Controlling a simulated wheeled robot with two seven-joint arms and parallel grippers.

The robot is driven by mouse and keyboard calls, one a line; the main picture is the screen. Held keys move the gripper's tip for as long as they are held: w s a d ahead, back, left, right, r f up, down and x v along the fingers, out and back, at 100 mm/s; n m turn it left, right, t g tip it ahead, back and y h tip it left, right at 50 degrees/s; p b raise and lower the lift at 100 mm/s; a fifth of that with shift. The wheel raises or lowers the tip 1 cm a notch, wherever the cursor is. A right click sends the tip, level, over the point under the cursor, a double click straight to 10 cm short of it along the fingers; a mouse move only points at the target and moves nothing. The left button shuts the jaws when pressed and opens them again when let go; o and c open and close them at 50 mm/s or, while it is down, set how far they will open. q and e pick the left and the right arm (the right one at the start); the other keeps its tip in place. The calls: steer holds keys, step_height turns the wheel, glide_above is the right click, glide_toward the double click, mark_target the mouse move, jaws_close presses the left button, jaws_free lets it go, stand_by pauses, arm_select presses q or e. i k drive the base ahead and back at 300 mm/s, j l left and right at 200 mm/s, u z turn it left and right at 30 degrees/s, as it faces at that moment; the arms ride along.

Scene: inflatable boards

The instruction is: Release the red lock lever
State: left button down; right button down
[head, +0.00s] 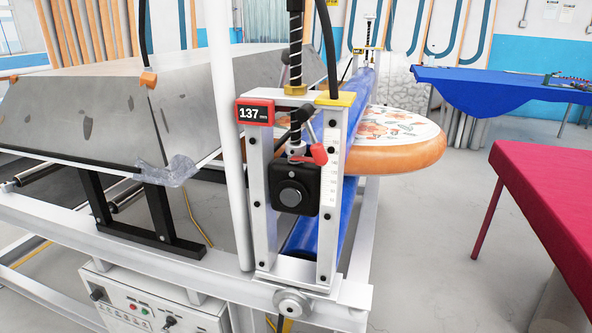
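The red lock lever (319,154) sits on the roller machine's near end post, just above a black square block with a round knob (293,188). Its red grip is at the lower end of a short metal arm that slants up and to the left. A black-handled lever (299,117) is just above it, close to the threaded screw. Neither of my grippers is in view, and nothing touches the red lever.
A red display (255,113) reads 137. A white vertical pole (228,150) stands left of the post. Blue rollers (344,220) and a floral inflatable board (405,150) lie behind it. A control box (150,300) is below. A red table (550,190) stands right, with clear floor between.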

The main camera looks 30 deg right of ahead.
mark_target(305, 112)
steer(key=i+j, duration=0.5)
steer(key=j+z, duration=0.1)
steer(key=z, duration=2.1)
